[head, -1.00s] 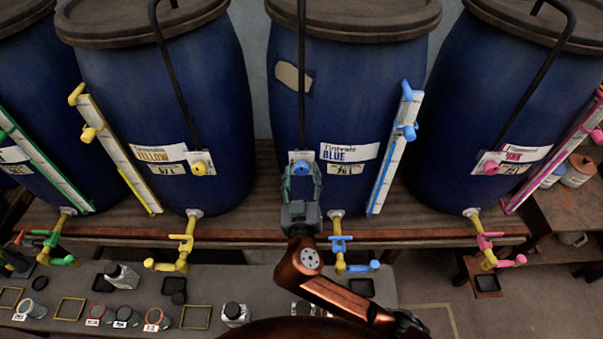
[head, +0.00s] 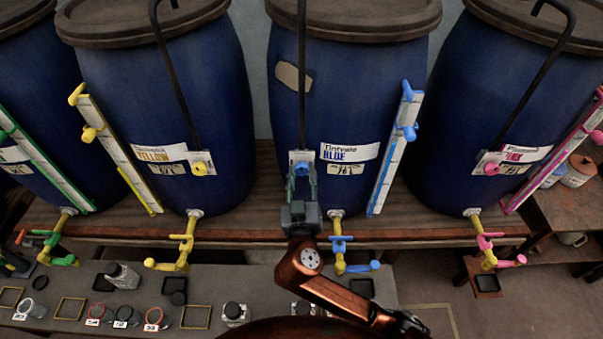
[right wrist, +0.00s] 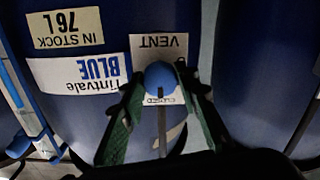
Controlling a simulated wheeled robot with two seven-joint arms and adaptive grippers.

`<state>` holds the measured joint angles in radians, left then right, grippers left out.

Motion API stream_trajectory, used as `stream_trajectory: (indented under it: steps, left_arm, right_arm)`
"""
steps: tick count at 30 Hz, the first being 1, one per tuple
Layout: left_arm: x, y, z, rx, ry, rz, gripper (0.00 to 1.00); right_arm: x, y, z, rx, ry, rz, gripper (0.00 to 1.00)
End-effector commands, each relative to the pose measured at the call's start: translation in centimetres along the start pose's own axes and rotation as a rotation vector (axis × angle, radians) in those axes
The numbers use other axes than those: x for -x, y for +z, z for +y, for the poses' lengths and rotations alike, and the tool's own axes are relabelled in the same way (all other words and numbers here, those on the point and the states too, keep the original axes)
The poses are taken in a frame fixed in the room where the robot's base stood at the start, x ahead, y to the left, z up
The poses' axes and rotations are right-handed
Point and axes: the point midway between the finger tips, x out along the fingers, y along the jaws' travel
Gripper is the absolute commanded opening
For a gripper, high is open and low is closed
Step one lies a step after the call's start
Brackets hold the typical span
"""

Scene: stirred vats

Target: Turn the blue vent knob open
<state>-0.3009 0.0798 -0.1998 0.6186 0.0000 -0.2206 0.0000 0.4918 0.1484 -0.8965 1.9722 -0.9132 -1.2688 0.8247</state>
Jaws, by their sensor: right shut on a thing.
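The blue vent knob (right wrist: 161,76) sits on a white plate marked VENT (right wrist: 146,46) on the front of the Tintvale BLUE vat (head: 350,100). My right gripper (head: 302,180) reaches up to the plate in the head view and largely hides the knob there. In the right wrist view the green fingers (right wrist: 160,100) stand on either side of the knob, shut on it. A dark pipe runs down to the plate. My left gripper is not in view.
Yellow (head: 199,168) and pink (head: 491,168) vent knobs sit on the neighbouring vats. A blue-handled tap (head: 342,245) is just right of my right gripper. A blue-edged level gauge (head: 395,150) runs down the vat's right side. Jars and trays stand on the lower bench (head: 262,290).

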Motion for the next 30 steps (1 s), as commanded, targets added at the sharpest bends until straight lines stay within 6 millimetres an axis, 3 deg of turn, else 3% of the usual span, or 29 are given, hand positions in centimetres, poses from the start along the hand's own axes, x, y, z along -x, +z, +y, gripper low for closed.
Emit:
stream_trajectory:
  steps: [11, 30]
  left_arm:
    - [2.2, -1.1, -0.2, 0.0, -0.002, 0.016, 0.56]
    - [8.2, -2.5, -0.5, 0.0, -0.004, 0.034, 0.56]
  right_arm:
    - [0.0, -0.3, 0.1, 0.176, 0.001, -0.002, 0.05]
    - [0.0, -0.4, 0.1, 0.776, -0.001, 0.0, 0.05]
